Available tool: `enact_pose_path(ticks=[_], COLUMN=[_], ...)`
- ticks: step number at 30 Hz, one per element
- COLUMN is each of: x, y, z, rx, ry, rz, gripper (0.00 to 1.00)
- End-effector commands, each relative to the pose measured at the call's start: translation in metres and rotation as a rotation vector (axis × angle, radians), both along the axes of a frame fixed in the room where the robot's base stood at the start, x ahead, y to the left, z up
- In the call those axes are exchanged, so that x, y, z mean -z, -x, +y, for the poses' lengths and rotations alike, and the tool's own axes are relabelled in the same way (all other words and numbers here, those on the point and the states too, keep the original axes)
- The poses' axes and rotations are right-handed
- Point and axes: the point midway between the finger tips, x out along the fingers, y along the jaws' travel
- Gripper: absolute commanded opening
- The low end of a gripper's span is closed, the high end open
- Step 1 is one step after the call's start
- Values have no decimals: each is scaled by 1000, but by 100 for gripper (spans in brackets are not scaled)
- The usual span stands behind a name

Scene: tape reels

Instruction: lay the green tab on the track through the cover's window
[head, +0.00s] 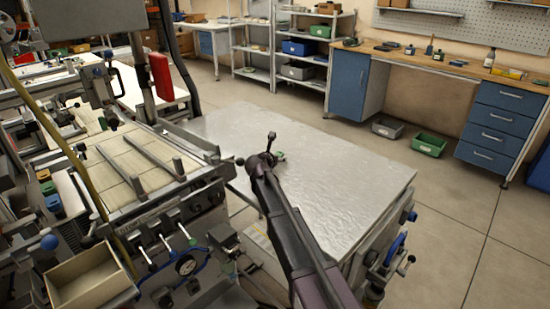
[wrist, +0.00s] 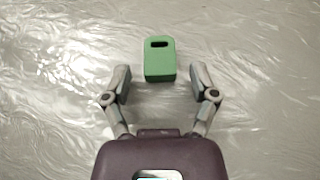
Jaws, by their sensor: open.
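The green tab (wrist: 160,62) lies on the bare metal tabletop (head: 340,165); it has a dark slot near its far end. In the head view the tab (head: 281,155) is a small green patch, partly hidden by my gripper (head: 271,147). In the wrist view my gripper (wrist: 160,80) is open and empty. Its fingers are on either side of the tab's near end in the picture, with gaps on both sides. I cannot tell its height above the table. I cannot make out the track or the cover's window for certain.
A machine (head: 135,175) with rails, levers and a gauge stands left of the table, with an open wooden box (head: 90,300) at its front. The tabletop around the tab is clear. A workbench (head: 440,68) with blue drawers and shelves stand behind.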

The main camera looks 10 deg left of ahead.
Motion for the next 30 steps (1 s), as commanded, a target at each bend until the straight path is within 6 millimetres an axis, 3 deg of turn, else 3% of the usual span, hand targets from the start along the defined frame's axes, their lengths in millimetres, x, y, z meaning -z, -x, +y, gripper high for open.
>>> enact_pose_path(ticks=[9,14,30], x=[-4,-11,-14], y=[0,15,100], z=[0,3,26], rx=[0,-1,-2], ry=[0,1,0], rz=[0,0,0], gripper=[76,76,76])
